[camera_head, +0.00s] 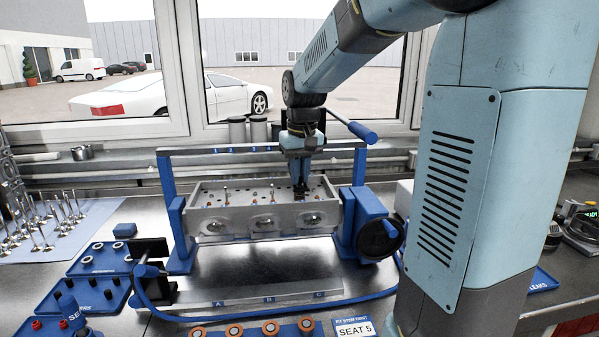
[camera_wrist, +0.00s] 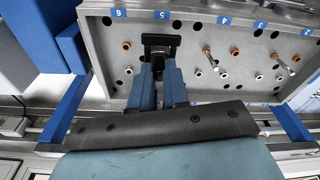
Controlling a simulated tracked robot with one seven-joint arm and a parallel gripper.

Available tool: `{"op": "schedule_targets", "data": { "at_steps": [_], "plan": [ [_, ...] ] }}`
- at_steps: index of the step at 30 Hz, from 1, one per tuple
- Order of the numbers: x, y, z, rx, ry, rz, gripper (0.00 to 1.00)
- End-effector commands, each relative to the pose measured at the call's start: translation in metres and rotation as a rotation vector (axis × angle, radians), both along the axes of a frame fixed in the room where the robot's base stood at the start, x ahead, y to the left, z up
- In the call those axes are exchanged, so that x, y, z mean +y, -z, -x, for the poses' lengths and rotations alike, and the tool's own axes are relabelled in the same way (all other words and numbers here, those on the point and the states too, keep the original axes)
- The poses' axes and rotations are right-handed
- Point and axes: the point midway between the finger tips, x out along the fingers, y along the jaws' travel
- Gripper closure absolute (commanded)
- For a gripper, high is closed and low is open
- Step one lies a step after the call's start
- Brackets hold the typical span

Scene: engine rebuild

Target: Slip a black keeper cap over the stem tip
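The grey cylinder head (camera_head: 235,217) sits in a blue stand, with several small stems and collars along its top. In the wrist view its face (camera_wrist: 110,70) shows holes, orange collars (camera_wrist: 208,50) and pale collars (camera_wrist: 224,74). My gripper (camera_head: 300,187) points down at the right part of the head. In the wrist view my gripper (camera_wrist: 160,48) reaches the area by labels 5 and 6, its dark tips close to the surface. The tips cover the spot beneath them, and I cannot tell whether they hold a cap. Small black pieces stand in a blue tray (camera_head: 85,306) at the lower left.
Several loose valves (camera_head: 45,222) stand on a pale mat at left. A blue tray of orange rings (camera_head: 270,328) lies in front.

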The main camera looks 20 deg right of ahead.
Motion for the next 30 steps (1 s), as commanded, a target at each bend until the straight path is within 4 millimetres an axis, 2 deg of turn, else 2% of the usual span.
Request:
{"op": "schedule_targets", "data": {
  "at_steps": [1, 9, 19, 23, 30],
  "plan": [
    [0.0, 0.0, 0.0, 0.0, 0.0, 0.0, 0.8],
    [0.0, 0.0, 0.0, 0.0, 0.0, 0.0, 0.55],
    [0.0, -0.005, 0.0, -0.002, 0.0, 0.0, 0.55],
    [0.0, -0.019, 0.001, -0.004, 0.0, 0.0, 0.55],
    [0.0, -0.065, 0.007, -0.005, 0.0, 0.0, 0.55]
  ]
}}
